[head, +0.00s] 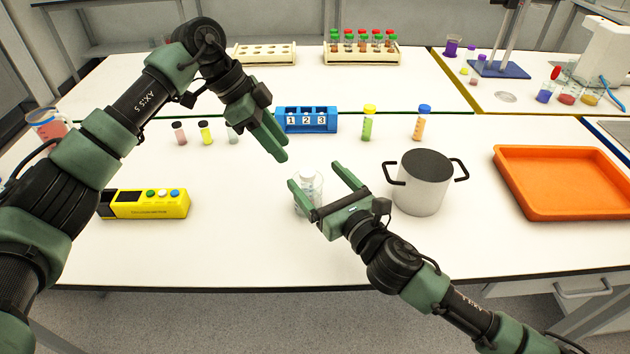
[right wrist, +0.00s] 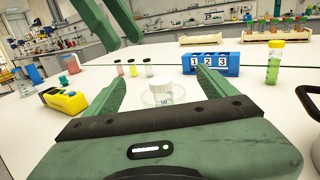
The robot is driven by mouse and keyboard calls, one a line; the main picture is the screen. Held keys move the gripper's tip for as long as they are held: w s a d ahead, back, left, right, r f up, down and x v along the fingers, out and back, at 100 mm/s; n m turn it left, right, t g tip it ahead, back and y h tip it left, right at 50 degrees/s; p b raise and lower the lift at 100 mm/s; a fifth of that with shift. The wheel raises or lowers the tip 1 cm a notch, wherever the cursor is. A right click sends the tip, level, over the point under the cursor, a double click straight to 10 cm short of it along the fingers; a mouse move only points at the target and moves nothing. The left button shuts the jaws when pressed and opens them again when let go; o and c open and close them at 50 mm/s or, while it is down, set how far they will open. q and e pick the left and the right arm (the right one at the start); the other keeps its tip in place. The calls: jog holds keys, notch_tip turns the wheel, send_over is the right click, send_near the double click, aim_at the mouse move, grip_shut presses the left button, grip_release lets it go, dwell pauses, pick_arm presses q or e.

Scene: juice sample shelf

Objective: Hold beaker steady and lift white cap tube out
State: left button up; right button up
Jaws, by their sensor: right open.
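A clear glass beaker (head: 303,207) stands on the white table. A tube with a white cap (head: 307,178) is in it; the white cap also shows in the right wrist view (right wrist: 162,87), above the beaker rim (right wrist: 150,99). My right gripper (head: 314,175) is open, with its fingers on either side of the beaker; I cannot tell whether they touch it. My left gripper (head: 282,151) is above and behind the beaker, pointing down, empty. Its two fingers show apart in the right wrist view (right wrist: 122,42).
A grey pot (head: 421,190) stands right of the beaker, beside an orange tray (head: 565,182). A blue numbered rack (head: 307,120) is behind. Small vials (head: 205,132) and a yellow box (head: 148,205) are at left. Green (head: 368,124) and orange (head: 420,124) tubes stand behind the pot.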

aim_at(315, 204)
notch_tip(315, 204, down, 8)
jog(key=shift+r, duration=0.1)
jog(key=x, duration=0.6)
jog(key=shift+w+a, duration=0.4)
jog(key=shift+w, duration=0.25)
jog(key=shift+c, duration=0.3)
jog(key=c, duration=1.6)
